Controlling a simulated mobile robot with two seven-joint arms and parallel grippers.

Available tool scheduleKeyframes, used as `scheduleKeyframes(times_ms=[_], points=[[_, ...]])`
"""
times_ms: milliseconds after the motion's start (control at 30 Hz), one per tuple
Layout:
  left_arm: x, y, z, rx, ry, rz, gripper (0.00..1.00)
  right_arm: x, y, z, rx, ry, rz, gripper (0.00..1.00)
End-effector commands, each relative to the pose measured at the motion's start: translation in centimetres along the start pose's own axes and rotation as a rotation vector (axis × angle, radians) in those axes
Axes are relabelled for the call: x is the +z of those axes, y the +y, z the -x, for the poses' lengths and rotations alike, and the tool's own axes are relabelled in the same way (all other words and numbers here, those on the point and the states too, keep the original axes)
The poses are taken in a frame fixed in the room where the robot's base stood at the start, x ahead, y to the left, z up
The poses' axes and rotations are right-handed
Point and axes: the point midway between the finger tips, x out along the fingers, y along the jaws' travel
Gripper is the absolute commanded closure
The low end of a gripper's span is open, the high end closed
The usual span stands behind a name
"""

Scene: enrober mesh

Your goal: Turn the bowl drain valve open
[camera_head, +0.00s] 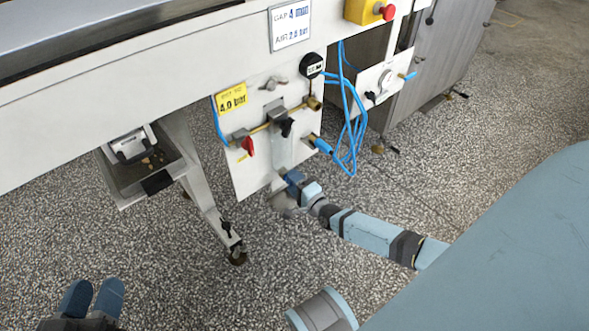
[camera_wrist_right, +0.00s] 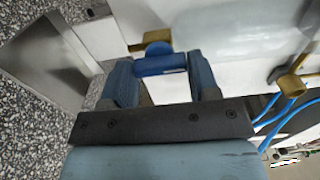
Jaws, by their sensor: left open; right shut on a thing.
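A translucent bowl (camera_head: 281,152) hangs below the brass pipe on the white panel. It also shows in the right wrist view (camera_wrist_right: 240,35). Under it is the drain valve, with a brass stem and a short blue handle (camera_wrist_right: 160,66). My right gripper (camera_wrist_right: 164,74) is shut on the blue handle, one finger at each end of it. In the head view my right gripper (camera_head: 290,180) is at the bowl's lower end and hides the valve. My left gripper (camera_head: 92,296) is open and empty, over the floor at the lower left, far from the panel.
The panel holds a red-handled valve (camera_head: 248,146), a black knob (camera_head: 287,128), a round gauge (camera_head: 313,65) and a yellow label (camera_head: 231,98). Blue hoses (camera_head: 352,130) loop down right of the bowl. A metal tray (camera_head: 130,178) and a machine leg (camera_head: 208,200) stand left.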

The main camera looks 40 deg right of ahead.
Motion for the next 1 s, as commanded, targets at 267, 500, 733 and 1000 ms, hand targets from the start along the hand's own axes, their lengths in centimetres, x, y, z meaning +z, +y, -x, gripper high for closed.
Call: scheduleKeyframes(times_ms=[267, 500, 733, 1000], points=[[0.1, -0.1, 0.0, 0.001, -0.001, -0.004, 0.57, 0.0, 0.0, 0.0, 0.001, 0.0, -0.004, 0.68], [0.4, 0.0, 0.1, -0.001, -0.008, 0.0, 0.57, 0.0, 0.0, 0.0, 0.001, 0.0, -0.003, 0.19], [0.5, 0.1, 0.2, -0.003, -0.012, 0.009, 0.57, 0.0, 0.0, 0.1, 0.001, 0.0, -0.002, 0.19], [-0.5, 0.5, 0.2, 0.001, -0.028, 0.054, 0.57, 0.0, -0.3, 3.6, 0.004, 0.0, -0.002, 0.19]])
